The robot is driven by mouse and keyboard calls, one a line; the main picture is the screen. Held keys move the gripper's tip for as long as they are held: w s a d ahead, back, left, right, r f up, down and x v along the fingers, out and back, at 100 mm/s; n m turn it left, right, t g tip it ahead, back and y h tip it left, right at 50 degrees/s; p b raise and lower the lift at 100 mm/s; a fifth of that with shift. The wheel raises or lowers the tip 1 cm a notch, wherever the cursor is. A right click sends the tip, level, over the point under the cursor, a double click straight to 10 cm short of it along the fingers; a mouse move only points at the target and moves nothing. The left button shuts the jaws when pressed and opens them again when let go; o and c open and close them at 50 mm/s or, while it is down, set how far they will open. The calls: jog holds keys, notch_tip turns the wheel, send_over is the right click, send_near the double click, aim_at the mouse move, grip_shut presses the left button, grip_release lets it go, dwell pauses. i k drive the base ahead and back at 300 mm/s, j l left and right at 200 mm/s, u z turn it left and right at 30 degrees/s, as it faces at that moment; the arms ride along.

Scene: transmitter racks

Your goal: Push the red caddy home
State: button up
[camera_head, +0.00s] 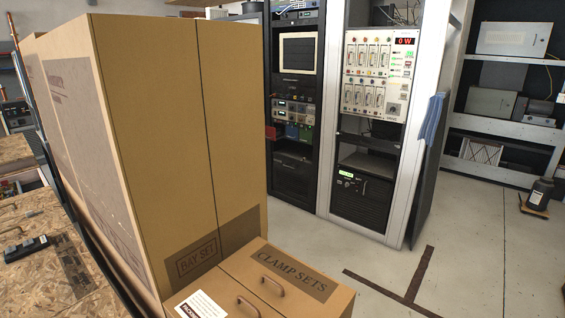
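A small red piece, which looks like the red caddy (271,132), shows at the left edge of the dark rack (292,188), about halfway up. The tall cardboard box hides part of the rack's left side, so I cannot tell exactly how far out the red piece sits. My gripper is not in view.
A tall cardboard box (155,120) and a lower box marked CLAMP SETS (300,262) stand close in front. A white-framed rack (376,75) shows "0 W". The floor (465,235) at right is mostly clear.

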aim_at(270, 133)
jog(key=i+l+z, duration=0.25)
jog(key=i+z, duration=0.15)
jog(key=i, duration=0.4)
jog(key=i+z, duration=0.45)
jog(key=i, duration=0.35)
jog(key=i+u, duration=0.1)
jog(key=i, duration=0.55)
jog(key=i+l+u, duration=0.1)
jog(key=i, duration=0.55)
jog(key=i+l+u, duration=0.1)
jog(key=i, duration=0.5)
jog(key=i+j+u, duration=0.15)
jog(key=i+u, duration=0.3)
jog(key=i, duration=0.15)
jog(key=i+u, duration=0.5)
jog(key=i, duration=0.15)
jog(key=i+j+u, duration=0.2)
jog(key=i+j, duration=0.45)
jog(key=i+j+u, duration=0.15)
jog(key=i, duration=0.7)
jog(key=i+j+u, duration=0.15)
jog(key=i, duration=0.7)
